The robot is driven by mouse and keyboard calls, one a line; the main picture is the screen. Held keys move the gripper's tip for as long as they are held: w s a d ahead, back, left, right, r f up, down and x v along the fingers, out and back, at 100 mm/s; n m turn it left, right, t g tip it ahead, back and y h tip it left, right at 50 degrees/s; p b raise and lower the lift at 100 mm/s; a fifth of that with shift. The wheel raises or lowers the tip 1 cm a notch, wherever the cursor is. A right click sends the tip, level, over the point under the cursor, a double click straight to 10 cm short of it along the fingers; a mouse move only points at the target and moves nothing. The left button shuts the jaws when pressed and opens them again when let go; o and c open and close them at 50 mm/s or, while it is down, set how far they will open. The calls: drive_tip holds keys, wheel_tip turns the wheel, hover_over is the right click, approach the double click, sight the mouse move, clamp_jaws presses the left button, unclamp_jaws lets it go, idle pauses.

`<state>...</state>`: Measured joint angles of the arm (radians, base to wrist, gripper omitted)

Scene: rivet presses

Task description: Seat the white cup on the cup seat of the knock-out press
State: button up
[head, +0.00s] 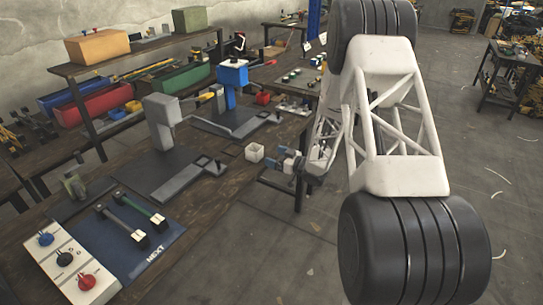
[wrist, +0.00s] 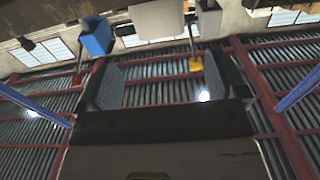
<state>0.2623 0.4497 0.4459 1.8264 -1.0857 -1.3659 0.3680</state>
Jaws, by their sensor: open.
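The small white cup (head: 254,152) stands open side up near the bench's front edge, just left of my gripper. My gripper (head: 278,158) is open beside the cup, with its fingertips toward it; nothing shows between them. In the wrist view my gripper's two fingers (wrist: 165,80) are spread apart and empty, and the cup does not show. A grey press (head: 162,118) stands on a dark plate, with a low arm ending in a small seat (head: 216,167). A blue press (head: 232,78) stands behind it, with a similar seat (head: 278,116). I cannot tell which is the knock-out press.
A panel with blue, black and red knobs (head: 70,262) and a blue mat (head: 150,248) with two handled tools lie at the front left. Coloured bins (head: 105,98) sit at the back. Open floor (head: 270,255) lies right of the bench.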

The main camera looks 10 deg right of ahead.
drive_tip(key=shift+r, duration=0.1)
idle(0.6)
wheel_tip(320, 180, up, 12)
drive_tip(key=s+r+m+h, duration=0.1)
drive_tip(key=s+m+h, duration=0.1)
drive_tip(key=h, duration=0.5)
drive_tip(key=s+r+m+g+h, duration=0.1)
drive_tip(key=s+r+m+h, duration=0.4)
drive_tip(key=s+r, duration=0.65)
drive_tip(key=s+a+r+g, duration=0.1)
drive_tip(key=s+a+g, duration=0.1)
drive_tip(key=s, duration=1.1)
drive_tip(key=s+a+r+m+g, duration=0.1)
drive_tip(key=s+g, duration=0.3)
drive_tip(key=s, duration=1)
drive_tip(key=s+a+r+m+g+h, duration=0.1)
drive_tip(key=s+a+r+g, duration=0.1)
drive_tip(key=s, duration=1.2)
drive_tip(key=shift+a+g, duration=0.6)
drive_tip(key=shift+a, duration=0.05)
drive_tip(key=shift+o, duration=0.4)
drive_tip(key=shift+r, duration=0.1)
drive_tip(key=shift+w, duration=0.1)
